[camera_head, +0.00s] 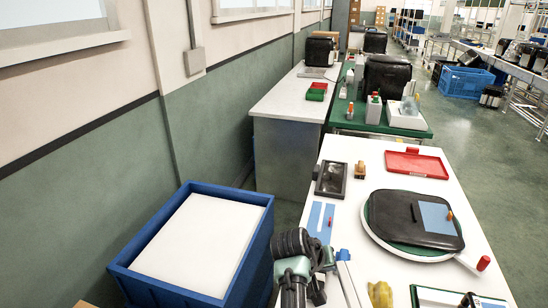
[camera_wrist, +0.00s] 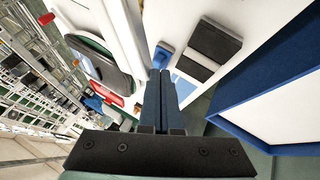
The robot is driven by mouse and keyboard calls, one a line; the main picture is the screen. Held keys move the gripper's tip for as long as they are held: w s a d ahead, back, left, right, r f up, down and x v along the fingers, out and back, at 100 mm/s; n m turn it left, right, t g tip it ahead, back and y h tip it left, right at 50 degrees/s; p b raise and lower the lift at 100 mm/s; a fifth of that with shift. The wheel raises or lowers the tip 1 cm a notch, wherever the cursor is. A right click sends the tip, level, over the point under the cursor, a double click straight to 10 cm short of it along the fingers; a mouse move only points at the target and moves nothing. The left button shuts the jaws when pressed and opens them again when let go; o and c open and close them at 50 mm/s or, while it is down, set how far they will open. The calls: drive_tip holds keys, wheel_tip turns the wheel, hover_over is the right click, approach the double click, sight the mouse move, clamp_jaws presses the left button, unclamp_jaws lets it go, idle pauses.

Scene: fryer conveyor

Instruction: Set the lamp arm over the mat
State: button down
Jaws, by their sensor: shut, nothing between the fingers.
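A white bar with a red end (camera_head: 483,263) sticks out at the right of the white table; it may be the lamp arm, but I cannot be sure. The red end also shows at the upper left of the wrist view (camera_wrist: 46,18). Beside it, a black bag-like piece (camera_head: 400,222) lies on a round white-rimmed green base. A blue square (camera_head: 436,217) with a small orange-topped part lies on the black piece. I cannot tell which surface is the mat. My gripper (camera_wrist: 160,72) is shut and empty, its tips close to a small blue block (camera_wrist: 163,52).
A blue bin (camera_head: 255,192) with a white filling stands left of the table. A red tray (camera_head: 417,163), a black tray (camera_head: 331,179) and a yellow lump (camera_head: 380,294) lie on the table. A green-topped bench (camera_head: 350,118) stands behind. Open floor lies to the right.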

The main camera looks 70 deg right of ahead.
drive_tip(key=s+d+m+g+b, duration=0.1)
drive_tip(key=s+d, duration=0.2)
drive_tip(key=s, duration=0.4)
drive_tip(key=s+d+m+y, duration=0.1)
drive_tip(key=s+d+m, duration=0.1)
drive_tip(key=s, duration=0.5)
drive_tip(key=shift+s+d+g+b, duration=0.35)
drive_tip(key=shift+d+g+b, duration=0.05)
drive_tip(key=shift+d, duration=0.4)
drive_tip(key=shift+w, duration=0.1)
